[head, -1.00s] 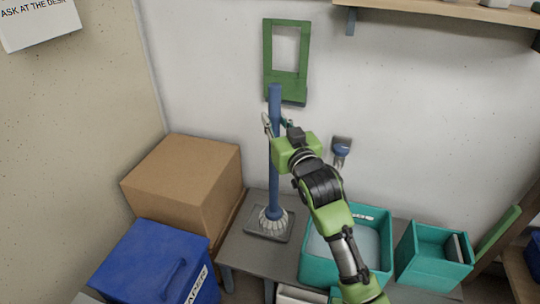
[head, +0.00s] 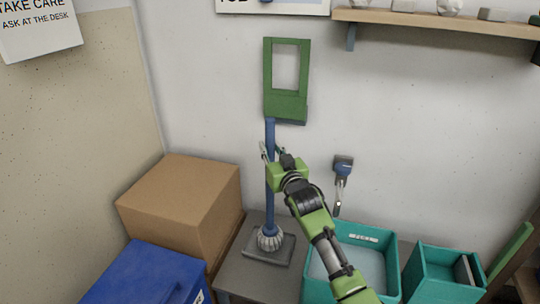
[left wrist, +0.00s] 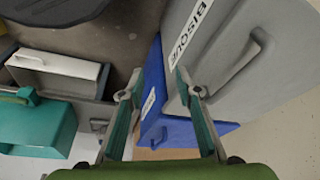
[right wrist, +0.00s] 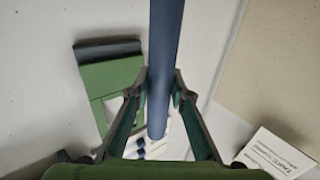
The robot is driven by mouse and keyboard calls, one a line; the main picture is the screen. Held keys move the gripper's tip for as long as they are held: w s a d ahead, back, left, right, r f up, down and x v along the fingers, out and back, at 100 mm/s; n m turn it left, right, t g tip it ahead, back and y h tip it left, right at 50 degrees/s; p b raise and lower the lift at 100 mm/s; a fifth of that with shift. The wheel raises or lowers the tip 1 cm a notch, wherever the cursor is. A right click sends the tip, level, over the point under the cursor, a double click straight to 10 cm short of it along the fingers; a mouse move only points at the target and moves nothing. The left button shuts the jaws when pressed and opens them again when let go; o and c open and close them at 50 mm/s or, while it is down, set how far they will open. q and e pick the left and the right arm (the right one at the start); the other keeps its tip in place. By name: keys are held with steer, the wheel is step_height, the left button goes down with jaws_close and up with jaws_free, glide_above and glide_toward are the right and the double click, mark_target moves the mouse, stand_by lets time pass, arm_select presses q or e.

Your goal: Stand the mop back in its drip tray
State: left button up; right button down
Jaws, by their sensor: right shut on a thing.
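The mop has a blue handle (head: 269,195) and a pale, fluted head (head: 270,238). It stands close to upright, its head over the grey drip tray (head: 253,254) on the table; I cannot tell whether it bears fully on the tray. My right gripper (head: 269,156) is shut on the upper handle, a little below its top. In the right wrist view the handle (right wrist: 164,55) runs between the fingers. My left gripper (left wrist: 157,92) shows only in the left wrist view, open and empty, above blue and grey containers.
A cardboard box (head: 185,205) and a blue bin (head: 150,275) stand left of the tray. Teal tubs (head: 365,235) (head: 445,262) stand to the right. A green frame (head: 287,105) hangs on the wall behind the handle's top; a brush (head: 342,172) hangs further right.

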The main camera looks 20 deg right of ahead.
steer(key=shift+f, duration=0.6)
steer(key=shift+f, duration=0.1)
steer(key=c, duration=1.8)
jaws_free()
steer(key=shift+f, duration=0.1)
